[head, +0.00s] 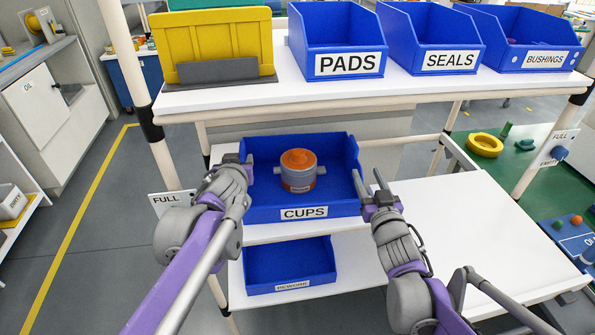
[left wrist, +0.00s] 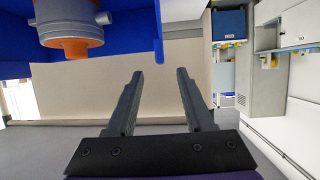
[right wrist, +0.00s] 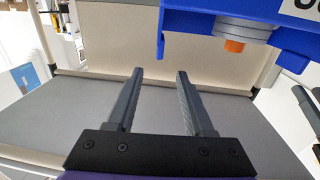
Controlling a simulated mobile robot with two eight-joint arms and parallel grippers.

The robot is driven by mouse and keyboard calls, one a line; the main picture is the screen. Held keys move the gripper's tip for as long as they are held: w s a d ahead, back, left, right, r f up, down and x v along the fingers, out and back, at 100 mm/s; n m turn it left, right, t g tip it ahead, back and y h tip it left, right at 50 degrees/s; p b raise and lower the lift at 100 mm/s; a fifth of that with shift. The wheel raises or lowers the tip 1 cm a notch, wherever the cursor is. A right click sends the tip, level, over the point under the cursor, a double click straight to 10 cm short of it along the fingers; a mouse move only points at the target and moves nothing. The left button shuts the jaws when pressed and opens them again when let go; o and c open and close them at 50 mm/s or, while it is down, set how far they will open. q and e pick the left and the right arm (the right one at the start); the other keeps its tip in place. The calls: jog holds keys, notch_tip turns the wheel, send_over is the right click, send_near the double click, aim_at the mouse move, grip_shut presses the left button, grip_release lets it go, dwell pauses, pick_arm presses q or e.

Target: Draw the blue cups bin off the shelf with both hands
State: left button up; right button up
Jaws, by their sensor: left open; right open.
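The blue CUPS bin (head: 262,210) sits on the middle shelf in the head view, its label facing me. A grey cylindrical part with an orange top (head: 299,172) stands inside it. My left gripper (head: 237,162) is at the bin's left side; its wrist view shows the fingers (left wrist: 160,75) open and empty, with the bin's blue wall (left wrist: 157,30) up and to the left. My right gripper (head: 368,182) is at the bin's right side; its wrist view shows the fingers (right wrist: 160,75) open and empty, with the bin (right wrist: 190,17) up and to the right. Neither gripper visibly grips the bin.
Blue bins PADS (head: 348,65), SEALS (head: 450,62) and BUSHINGS (head: 545,60) and a yellow bin (head: 212,45) stand on the shelf above. A lower blue bin (head: 290,262) sits beneath. A bare white surface (head: 470,230) lies to the right. Rack posts flank the shelves.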

aim_at(242, 150)
pick_arm(q)
jog(key=x, duration=1)
jog(key=shift+w, duration=0.2)
pick_arm(e)
jog(key=w, duration=0.3)
jog(key=w+a, duration=0.1)
jog(key=w, duration=0.6)
jog(key=shift+w+a, duration=0.15)
jog(key=shift+a, duration=0.05)
pick_arm(q)
grip_shut()
pick_arm(e)
grip_shut()
jog(key=shift+r, duration=0.1)
